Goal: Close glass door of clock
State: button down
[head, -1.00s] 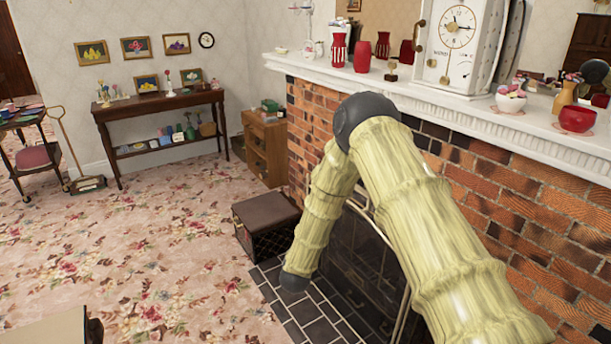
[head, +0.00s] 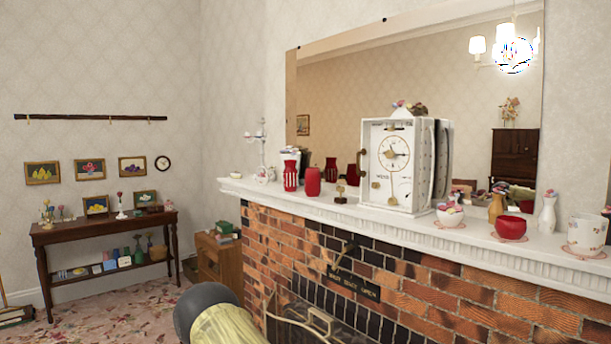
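A white clock (head: 391,185) with a round dial and gold hands stands upright on the white mantel shelf in the head view. A small gold handle shows at the left edge of its front. Its front faces the room and its dark-edged side shows at the right. I cannot tell from this view whether the glass door is open or closed, as the glass does not show clearly. Part of my arm shows at the bottom, below and left of the clock and well apart from it. My gripper is out of view.
The mantel shelf (head: 330,208) also holds red vases (head: 312,182) left of the clock and a white bowl (head: 449,215), a red bowl (head: 510,228) and a mug (head: 586,233) at right. A large mirror (head: 330,95) hangs behind. Brick (head: 430,300) lies below.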

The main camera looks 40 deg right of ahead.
aim_at(364, 174)
jog(key=u, duration=0.65)
jog(key=i, duration=0.4)
jog(key=z, duration=1.4)
